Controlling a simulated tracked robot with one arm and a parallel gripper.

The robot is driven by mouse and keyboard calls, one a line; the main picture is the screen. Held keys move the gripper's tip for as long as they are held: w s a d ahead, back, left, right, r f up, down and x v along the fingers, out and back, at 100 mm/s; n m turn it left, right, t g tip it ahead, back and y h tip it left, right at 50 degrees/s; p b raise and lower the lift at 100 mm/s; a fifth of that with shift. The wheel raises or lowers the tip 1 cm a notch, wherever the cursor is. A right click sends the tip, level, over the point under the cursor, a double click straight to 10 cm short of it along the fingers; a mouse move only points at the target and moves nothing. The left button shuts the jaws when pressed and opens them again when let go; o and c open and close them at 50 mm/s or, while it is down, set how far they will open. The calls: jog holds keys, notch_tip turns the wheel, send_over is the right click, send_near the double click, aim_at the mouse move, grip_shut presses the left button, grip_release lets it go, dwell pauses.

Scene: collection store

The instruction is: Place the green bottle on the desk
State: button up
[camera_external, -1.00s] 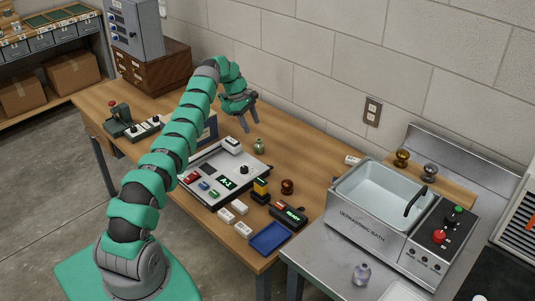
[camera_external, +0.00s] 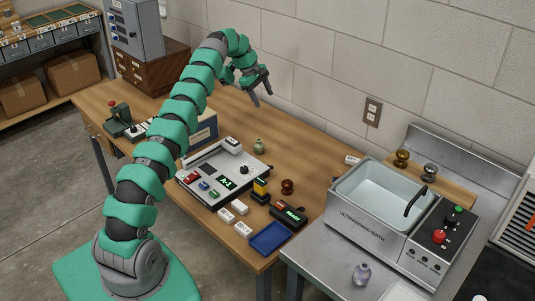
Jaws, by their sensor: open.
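A small green bottle (camera_external: 259,146) stands upright on the wooden desk (camera_external: 310,150), just behind the back right edge of a pale instrument panel. My gripper (camera_external: 263,102) is open and empty, held in the air above the back of the desk. It is above the bottle in the picture and apart from it. Nothing hides the bottle.
The instrument panel (camera_external: 205,188), a blue tray (camera_external: 270,238), a brown knob (camera_external: 287,187) and several small boxes crowd the desk's front. An ultrasonic bath (camera_external: 345,213) stands to the right on a metal bench, with a clear bottle (camera_external: 361,273). The desk's back right is mostly bare.

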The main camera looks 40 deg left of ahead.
jog(key=s+d+r+m+t+y, duration=0.1)
jog(key=s+d+r+m+t, duration=0.3)
jog(key=r, duration=0.7)
jog(key=w+d+r+m+y, duration=0.1)
jog(key=d+r+m, duration=0.1)
jog(key=d+r, duration=0.6)
jog(key=s+d+r+m+t+y, duration=0.1)
jog(key=s+d+r+m+t, duration=0.15)
jog(key=r, duration=1.05)
jog(key=s+d+r+m+t, duration=0.3)
jog(key=s+d+r+m, duration=0.2)
jog(key=s+r, duration=0.4)
jog(key=s+d+r+m+t, duration=0.3)
jog(key=s+d+r+m, duration=0.2)
jog(key=s+r, duration=0.5)
jog(key=s+d, duration=0.1)
jog(key=s, duration=0.2)
jog(key=shift+s+d+r, duration=0.2)
jog(key=shift+s+d, duration=0.1)
jog(key=shift+d, duration=0.1)
jog(key=shift+f, duration=0.1)
